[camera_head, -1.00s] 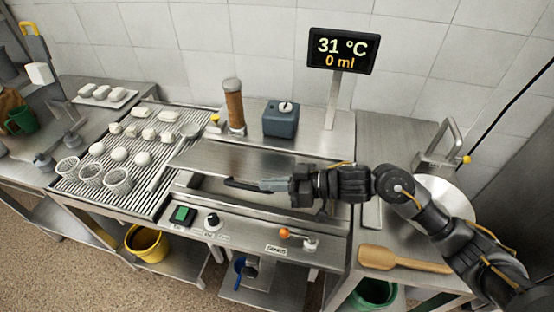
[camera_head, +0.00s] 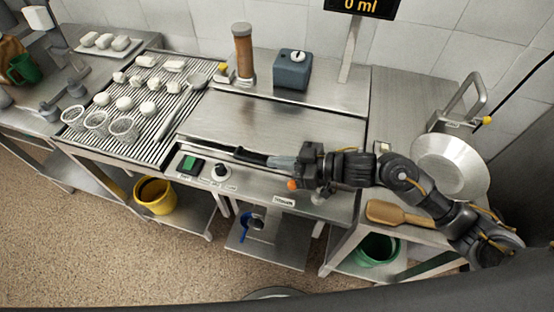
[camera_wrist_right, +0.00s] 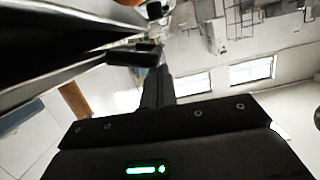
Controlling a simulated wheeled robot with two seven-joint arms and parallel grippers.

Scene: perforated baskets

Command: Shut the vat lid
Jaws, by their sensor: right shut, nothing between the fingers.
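The vat is set into the steel counter, and its flat, shiny steel lid (camera_head: 275,122) now lies over the opening. No open gap shows in the head view, but I cannot tell whether the front edge is fully seated. My right gripper (camera_head: 246,154) is shut and empty, reaching left along the lid's front edge, at or just over it. Whether it touches the lid is unclear. In the right wrist view its dark fingers (camera_wrist_right: 157,88) show beside a dark, slanted edge. My left gripper is not in view.
The front panel carries a green switch (camera_head: 190,164), a knob (camera_head: 221,171) and an orange-tipped lever (camera_head: 292,185). A brown cylinder (camera_head: 243,55) and a blue-grey box (camera_head: 293,69) stand behind the lid. A slatted drain table (camera_head: 150,125) lies left; a wooden paddle (camera_head: 395,213) lies right.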

